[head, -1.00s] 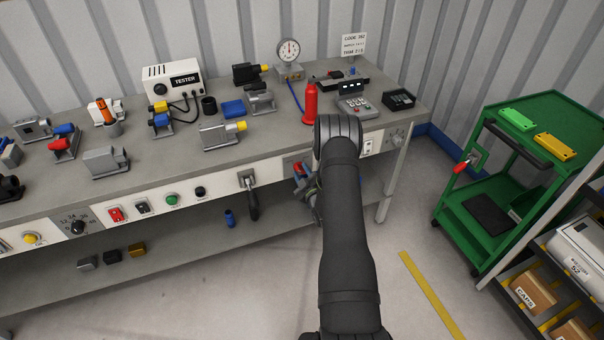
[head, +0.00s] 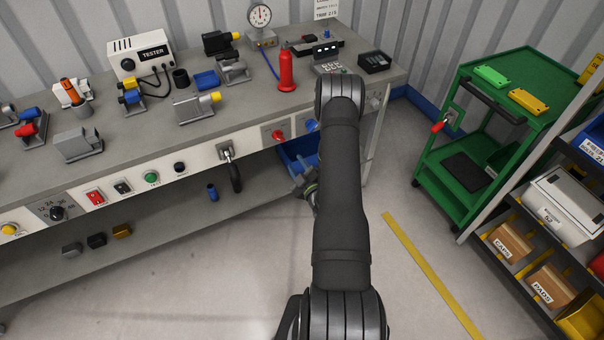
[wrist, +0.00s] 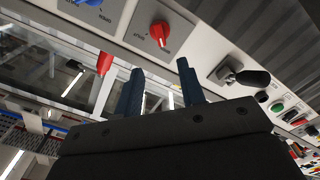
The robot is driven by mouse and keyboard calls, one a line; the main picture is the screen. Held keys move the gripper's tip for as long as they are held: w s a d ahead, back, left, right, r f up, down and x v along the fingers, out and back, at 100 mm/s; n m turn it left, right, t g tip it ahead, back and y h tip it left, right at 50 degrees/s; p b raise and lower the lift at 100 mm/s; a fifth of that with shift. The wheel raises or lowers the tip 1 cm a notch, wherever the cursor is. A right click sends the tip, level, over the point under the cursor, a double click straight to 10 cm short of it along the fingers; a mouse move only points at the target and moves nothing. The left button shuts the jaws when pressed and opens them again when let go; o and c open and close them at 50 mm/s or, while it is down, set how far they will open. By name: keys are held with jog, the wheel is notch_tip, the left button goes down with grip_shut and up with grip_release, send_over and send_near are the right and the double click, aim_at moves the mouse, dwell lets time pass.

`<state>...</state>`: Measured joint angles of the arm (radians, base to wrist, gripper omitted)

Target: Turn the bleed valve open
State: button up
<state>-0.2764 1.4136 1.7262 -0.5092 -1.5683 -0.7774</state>
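A red knob (head: 277,135) and a blue knob (head: 311,125) sit on the bench's front panel. The red knob also shows in the wrist view (wrist: 160,33), with small markings I cannot read; part of the blue knob (wrist: 90,2) is at the top edge. A lever with a black handle (head: 233,172) is left of the red knob and shows in the wrist view too (wrist: 246,76). I cannot tell which is the bleed valve. My gripper (wrist: 158,82) has its fingers apart with nothing between them, short of the panel. In the head view my arm mostly hides it.
A red bottle-shaped object (head: 286,71) and a pressure gauge (head: 260,16) stand on the bench (head: 135,155). A blue bin (head: 296,153) is under it. A green cart (head: 437,188) with a red handle and a shelf rack stand right.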

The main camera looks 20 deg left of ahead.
aim_at(281, 140)
jog(key=v, duration=0.3)
jog(key=shift+s+d, duration=0.3)
jog(key=shift+w, duration=0.1)
jog(key=x, duration=1.7)
jog(key=shift+w+a, duration=0.1)
jog(key=shift+a, duration=0.1)
jog(key=shift+d, duration=0.1)
